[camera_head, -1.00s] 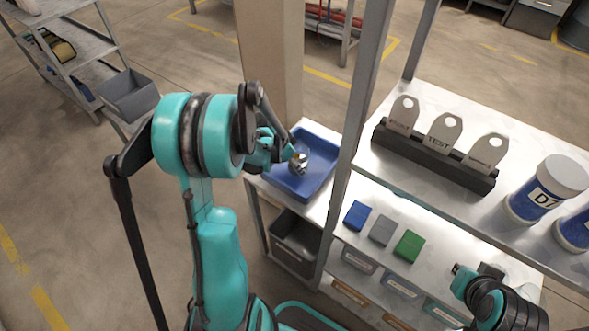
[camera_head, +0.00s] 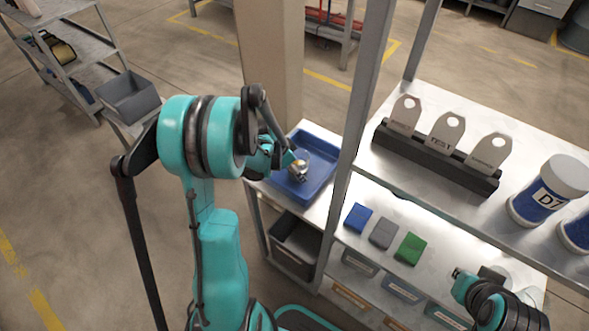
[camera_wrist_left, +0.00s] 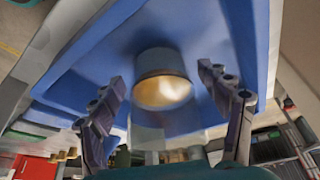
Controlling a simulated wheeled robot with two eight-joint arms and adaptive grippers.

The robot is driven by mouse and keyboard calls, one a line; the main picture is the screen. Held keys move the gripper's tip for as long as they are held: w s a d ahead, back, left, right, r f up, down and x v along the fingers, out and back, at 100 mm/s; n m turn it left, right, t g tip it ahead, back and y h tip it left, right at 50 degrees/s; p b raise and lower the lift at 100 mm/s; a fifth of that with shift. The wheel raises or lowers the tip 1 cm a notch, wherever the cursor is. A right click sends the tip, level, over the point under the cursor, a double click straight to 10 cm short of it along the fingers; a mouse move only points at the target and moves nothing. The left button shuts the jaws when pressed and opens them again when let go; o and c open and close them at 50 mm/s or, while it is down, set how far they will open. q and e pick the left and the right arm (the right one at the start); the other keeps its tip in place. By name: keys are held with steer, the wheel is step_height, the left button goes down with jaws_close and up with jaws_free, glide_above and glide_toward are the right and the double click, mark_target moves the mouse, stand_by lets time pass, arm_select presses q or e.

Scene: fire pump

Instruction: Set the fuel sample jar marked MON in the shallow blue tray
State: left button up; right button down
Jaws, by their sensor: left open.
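The shallow blue tray (camera_head: 322,165) sits on the left end of the metal bench. A small jar (camera_head: 299,171) with a metallic look is inside the tray area, beside my left gripper (camera_head: 293,160). In the left wrist view the jar (camera_wrist_left: 162,80) shows a grey band and a pale amber part, against the tray's blue (camera_wrist_left: 200,38). My left gripper's two fingers (camera_wrist_left: 166,88) are spread on either side of it, with gaps. Its marking cannot be read. My right gripper (camera_head: 463,282) is low at the right; its fingers are too small to judge.
A grey upright post (camera_head: 352,140) stands just right of the tray. Blue, grey and green blocks (camera_head: 384,234) lie on the bench. The upper shelf holds a tag rack (camera_head: 435,160) and a D7 container (camera_head: 545,190). A grey bin (camera_head: 295,243) is below.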

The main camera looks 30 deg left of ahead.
arm_select(q)
steer(key=p+v, duration=0.3)
steer(key=v, duration=0.9)
steer(key=shift+p, duration=0.4)
arm_select(e)
step_height(320, 180, up, 4)
steer(key=shift+r, duration=0.1)
arm_select(q)
steer(key=shift+f, duration=0.1)
